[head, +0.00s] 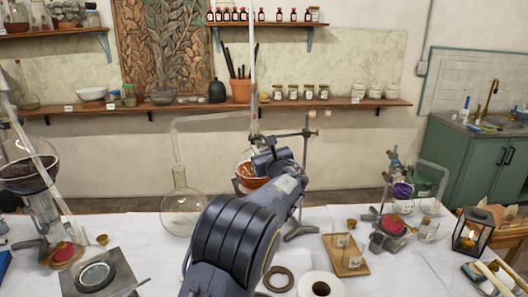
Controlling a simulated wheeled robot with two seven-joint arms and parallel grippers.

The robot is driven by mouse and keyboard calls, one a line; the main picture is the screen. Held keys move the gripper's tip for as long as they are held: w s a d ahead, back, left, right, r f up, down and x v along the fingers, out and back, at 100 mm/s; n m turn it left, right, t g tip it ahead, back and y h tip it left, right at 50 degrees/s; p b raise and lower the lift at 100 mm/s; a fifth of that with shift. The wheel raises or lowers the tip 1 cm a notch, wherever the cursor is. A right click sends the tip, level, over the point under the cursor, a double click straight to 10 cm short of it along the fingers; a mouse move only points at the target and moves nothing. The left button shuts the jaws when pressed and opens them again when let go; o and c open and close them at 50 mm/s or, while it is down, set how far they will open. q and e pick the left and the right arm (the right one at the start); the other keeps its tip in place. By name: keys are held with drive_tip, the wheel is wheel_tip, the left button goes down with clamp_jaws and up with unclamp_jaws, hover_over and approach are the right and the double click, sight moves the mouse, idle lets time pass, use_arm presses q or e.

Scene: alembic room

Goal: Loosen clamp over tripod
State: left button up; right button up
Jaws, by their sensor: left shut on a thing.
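My left gripper (258,146) reaches up from the bottom centre, its dark arm covering the middle of the table. It is at the left end of the clamp (284,135), which sticks out sideways from an upright stand rod (305,152). The gripper is shut on the clamp there, though the jaws are small and partly hidden. The stand's dark tripod foot (299,230) rests on the white cloth, partly behind my arm. A tall glass tube (252,70) rises upright just above the gripper. My right gripper is not in view.
A round glass flask (183,206) stands close left of my arm, an orange bowl (250,180) behind the gripper. More glassware stands at both sides; a lantern (470,236) at far right.

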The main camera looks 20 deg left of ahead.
use_arm(q)
drive_tip(key=shift+f+b, duration=0.1)
drive_tip(key=shift+b, duration=0.35)
drive_tip(key=n+b, duration=1.2)
drive_tip(key=b, duration=0.1)
drive_tip(key=shift+f, duration=0.15)
drive_tip(key=n+b, duration=0.3)
drive_tip(key=shift+n, duration=0.4)
drive_tip(key=n+b, duration=0.2)
drive_tip(key=n, duration=0.1)
drive_tip(key=shift+n, duration=0.4)
drive_tip(key=n+b, duration=0.1)
drive_tip(key=n, duration=0.2)
drive_tip(key=shift+b, duration=0.3)
drive_tip(key=shift+n+b, duration=0.45)
drive_tip(key=shift+n, duration=1.15)
